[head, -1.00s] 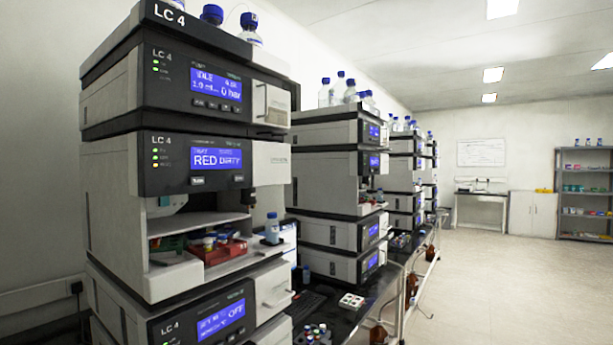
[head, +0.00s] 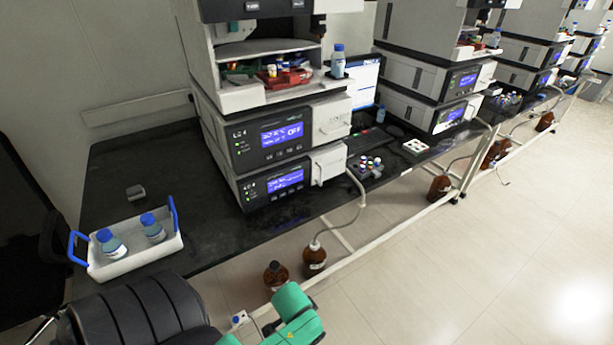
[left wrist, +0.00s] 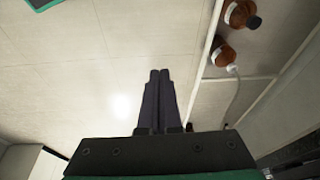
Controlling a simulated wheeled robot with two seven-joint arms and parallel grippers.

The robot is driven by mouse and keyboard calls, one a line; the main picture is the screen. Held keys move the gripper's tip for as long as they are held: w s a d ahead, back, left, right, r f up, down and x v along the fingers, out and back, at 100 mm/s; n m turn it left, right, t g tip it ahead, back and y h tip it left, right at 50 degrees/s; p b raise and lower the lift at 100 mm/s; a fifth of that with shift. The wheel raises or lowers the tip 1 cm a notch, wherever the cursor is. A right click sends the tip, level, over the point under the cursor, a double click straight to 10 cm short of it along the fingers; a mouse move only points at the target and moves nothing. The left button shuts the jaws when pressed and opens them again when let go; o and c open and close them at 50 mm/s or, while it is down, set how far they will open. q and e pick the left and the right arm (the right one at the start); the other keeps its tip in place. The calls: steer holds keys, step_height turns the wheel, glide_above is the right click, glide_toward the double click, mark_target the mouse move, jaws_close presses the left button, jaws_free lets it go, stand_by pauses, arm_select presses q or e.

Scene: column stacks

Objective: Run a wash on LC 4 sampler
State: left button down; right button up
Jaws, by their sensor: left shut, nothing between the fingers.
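The LC 4 sampler (head: 204,66) is at the top of the near stack in the head view, its upper part cut off by the frame. Only the bottom of its front panel shows, with two buttons (head: 251,4). Its bay is open, with a red tray of vials (head: 285,79) inside and a blue-capped bottle (head: 338,66) at the right front. My left gripper (left wrist: 158,73) is shut and empty in the left wrist view, above the floor and apart from the sampler. My right gripper is not in view.
Two LC 4 modules (head: 278,134) sit below the sampler on the black bench (head: 115,180). A white carrier with blue handles (head: 135,262) holds two bottles. Brown bottles (head: 314,258) stand on the floor below.

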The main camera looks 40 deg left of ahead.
arm_select(q)
steer(key=w+a+r+m+t+y+p, duration=0.1)
steer(key=w+a+r+m+t+y, duration=0.15)
steer(key=w+r, duration=0.8)
steer(key=w+a+r+m+t+y+p, duration=0.1)
steer(key=w+a+r+m+t+y, duration=0.2)
steer(key=r, duration=1.4)
steer(key=w+a+r+m+t+y+p, duration=0.15)
steer(key=w+a+r+t, duration=0.4)
steer(key=r, duration=0.75)
steer(key=w+a+r+m+t+y, duration=0.2)
steer(key=r, duration=1.2)
steer(key=w+a+r+m+t+y, duration=0.2)
steer(key=r+m+t+y, duration=0.1)
steer(key=r, duration=1.1)
steer(key=shift+a+m+y, duration=0.2)
steer(key=shift+m+y, duration=0.1)
steer(key=shift+w, duration=0.1)
steer(key=b, duration=0.2)
glide_toward(302, 7)
steer(key=w+r, duration=0.4)
steer(key=shift+w+a+r, duration=0.15)
steer(key=shift+w+a, duration=0.05)
steer(key=shift+a, duration=0.55)
steer(key=shift+w+a, duration=0.1)
steer(key=shift+a, duration=0.3)
